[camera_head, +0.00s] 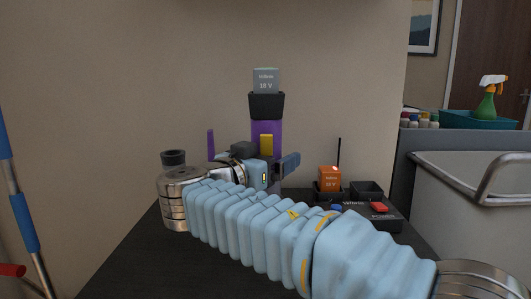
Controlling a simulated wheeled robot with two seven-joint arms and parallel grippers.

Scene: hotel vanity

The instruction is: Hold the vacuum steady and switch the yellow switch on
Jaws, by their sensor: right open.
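The vacuum (277,131) stands upright on the dark table against the wall. It has a purple body, a black collar and a grey block marked 18 V (266,80) on top. The yellow switch (266,145) is on its front, facing me; I cannot tell its setting. My right gripper (276,170) is open, with its light blue fingers at the vacuum's lower body, just below the switch. I cannot tell whether they touch it. My right arm's sleeve hides the vacuum's base. My left gripper is not in view.
A black charger (382,219) with a red button (379,207) stands right of the vacuum. An orange 18 V battery (330,179) sits in it. A grey basin with a metal rail (490,180) is at the far right. A green spray bottle (486,106) stands behind.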

